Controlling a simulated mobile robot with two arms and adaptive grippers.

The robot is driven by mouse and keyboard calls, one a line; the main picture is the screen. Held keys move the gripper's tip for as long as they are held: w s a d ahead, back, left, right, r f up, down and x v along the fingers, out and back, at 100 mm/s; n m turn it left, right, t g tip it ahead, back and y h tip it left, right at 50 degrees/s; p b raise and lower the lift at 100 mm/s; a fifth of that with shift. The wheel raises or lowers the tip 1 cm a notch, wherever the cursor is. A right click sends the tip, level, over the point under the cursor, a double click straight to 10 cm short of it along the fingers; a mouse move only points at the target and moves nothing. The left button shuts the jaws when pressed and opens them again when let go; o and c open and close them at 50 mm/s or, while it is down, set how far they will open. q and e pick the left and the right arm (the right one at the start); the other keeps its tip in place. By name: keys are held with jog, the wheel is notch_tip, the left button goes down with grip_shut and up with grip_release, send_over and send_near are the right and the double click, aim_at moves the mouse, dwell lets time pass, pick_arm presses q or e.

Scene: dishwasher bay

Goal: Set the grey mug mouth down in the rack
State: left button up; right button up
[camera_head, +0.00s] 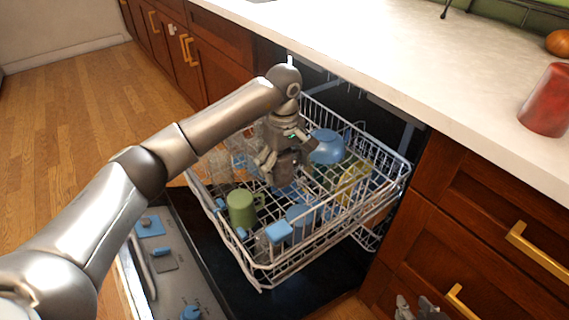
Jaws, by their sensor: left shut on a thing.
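My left gripper (272,156) is over the middle of the rack (262,270), pointing down. It is shut on a dark grey shape that looks like the grey mug (288,167). The gripper and arm partly hide it. I cannot clearly make out its mouth or whether it touches the rack's wires. My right gripper (420,308) shows only at the bottom edge, in front of the drawers. Its fingers look apart, with nothing between them.
A green mug (241,208) stands left-front in the rack. A blue bowl (327,147) is behind the gripper, a yellow item (353,181) to the right, and a blue mug (299,216) in front. Clear glassware (222,165) is left. The counter (400,60) borders the rack behind.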

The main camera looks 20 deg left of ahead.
aim_at(284, 197)
pick_arm(q)
notch_tip(284, 197, down, 3)
jog(key=shift+f+b, duration=0.2)
jog(key=shift+b, duration=0.85)
notch_tip(284, 197, down, 3)
jog(key=shift+f+b, duration=0.15)
jog(key=shift+b, duration=0.85)
jog(key=shift+f, duration=0.35)
pick_arm(e)
jog(key=w+a+r+t+y, duration=0.1)
jog(key=w+a+r+t, duration=0.1)
jog(key=r+t, duration=0.4)
jog(key=w+a+r+t+y, duration=0.2)
jog(key=w+r+t, duration=0.2)
jog(key=r, duration=0.8)
jog(key=shift+w+a+r+n+t+y, duration=0.2)
jog(key=shift+w+n+t+y, duration=0.1)
jog(key=shift+t, duration=0.8)
pick_arm(q)
jog(key=shift+f, duration=0.1)
pick_arm(e)
jog(key=shift+s+r, duration=0.15)
jog(key=shift+r, duration=0.1)
pick_arm(q)
jog(key=shift+f+b, duration=0.2)
jog(key=shift+b, duration=0.15)
pick_arm(e)
jog(key=shift+s+r+t+y, duration=0.15)
jog(key=shift+r+t+y, duration=0.25)
jog(key=shift+r, duration=0.1)
